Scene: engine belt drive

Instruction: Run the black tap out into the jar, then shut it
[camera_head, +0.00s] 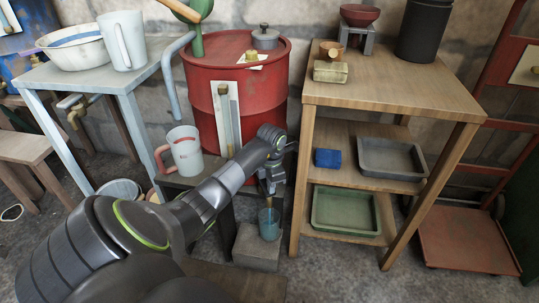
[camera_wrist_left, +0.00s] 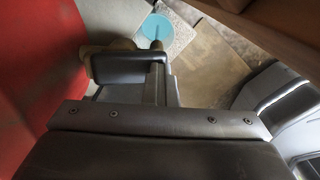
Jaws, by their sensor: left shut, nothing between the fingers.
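The teal jar (camera_head: 269,224) stands upright on a grey block, below the lower right side of the red drum (camera_head: 200,95). It also shows from above in the left wrist view (camera_wrist_left: 157,27). My left gripper (camera_head: 270,178) is shut and empty, pointing down above the jar beside the drum. In the left wrist view its dark jaws (camera_wrist_left: 150,68) are close to a brownish fitting (camera_wrist_left: 122,45) at the drum's side. The black tap is mostly hidden behind my gripper, so I cannot tell its handle position. A thin dark line reaches the jar; I cannot tell if it is liquid. My right gripper is out of view.
The grey block (camera_head: 256,250) bears the jar. A wooden shelf table (camera_head: 400,85) stands close on the right. A white jug with a red handle (camera_head: 185,150) is left of my arm. A blue-grey table (camera_head: 75,78) stands at the left.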

